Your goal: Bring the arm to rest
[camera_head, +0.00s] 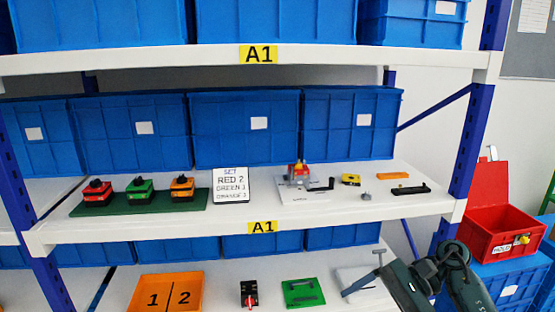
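My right arm comes in from the bottom right, in front of the lower shelf. Its gripper (362,273) points left, with the two fingers spread apart and nothing seen between them. My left gripper is not in view. On the middle shelf a green board (140,209) carries a red switch (97,192), a green switch (140,190) and an orange switch (182,187). A sign (231,186) beside it reads SET, RED 2, GREEN 1, ORANGE 3. The knob positions are too small to read. My gripper is well away from the switches.
An orange tray (165,293), a black and red switch (249,294) and a green plate (303,293) lie on the lower shelf. A blue upright (470,150) and an open red box (492,215) stand at right.

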